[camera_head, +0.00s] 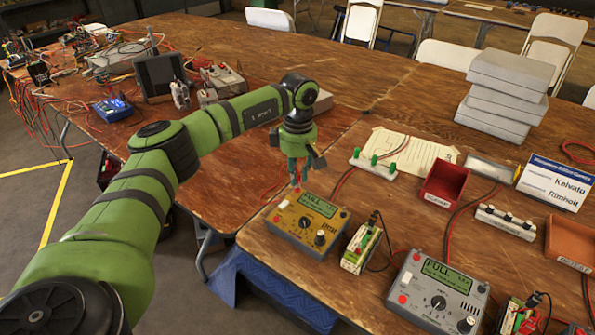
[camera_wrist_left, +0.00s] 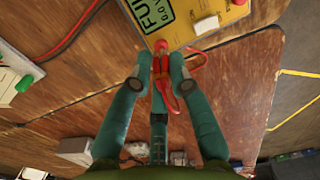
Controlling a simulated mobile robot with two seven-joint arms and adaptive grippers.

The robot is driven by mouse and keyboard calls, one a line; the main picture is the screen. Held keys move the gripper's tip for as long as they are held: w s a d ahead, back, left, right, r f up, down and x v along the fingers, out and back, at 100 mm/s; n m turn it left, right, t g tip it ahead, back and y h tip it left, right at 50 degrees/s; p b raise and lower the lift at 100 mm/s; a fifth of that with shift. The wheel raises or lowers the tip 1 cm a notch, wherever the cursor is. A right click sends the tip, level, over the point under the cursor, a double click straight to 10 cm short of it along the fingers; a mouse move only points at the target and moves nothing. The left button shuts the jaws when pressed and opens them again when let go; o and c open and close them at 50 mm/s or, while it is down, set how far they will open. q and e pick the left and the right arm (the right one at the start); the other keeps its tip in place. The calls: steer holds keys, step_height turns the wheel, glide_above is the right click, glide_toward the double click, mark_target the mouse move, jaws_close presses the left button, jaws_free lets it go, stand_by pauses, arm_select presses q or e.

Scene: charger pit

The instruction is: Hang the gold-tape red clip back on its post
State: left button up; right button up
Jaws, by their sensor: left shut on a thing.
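My left gripper (camera_head: 297,178) is shut on a red clip, just above the rear left of the yellow charger (camera_head: 318,238). In the left wrist view the red clip (camera_wrist_left: 166,88) lies between the two teal fingers, with its red lead looping to the right. The charger display reads FULL. A white strip (camera_head: 373,166) with several green posts stands behind and to the right, apart from the gripper. My right gripper is out of view.
A green-topped battery (camera_head: 361,248) and a grey charger (camera_head: 437,288) stand right of the yellow charger. Farther right are a red bin (camera_head: 445,183), a strip with dark posts (camera_head: 505,222) and a sign (camera_head: 553,182).

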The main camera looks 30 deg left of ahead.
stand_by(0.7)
arm_select(q)
steer(key=o, duration=0.9)
steer(key=shift+o, duration=0.2)
steer(key=shift+o, duration=1)
steer(key=shift+r+p, duration=3.1)
steer(key=shift+r, duration=0.65)
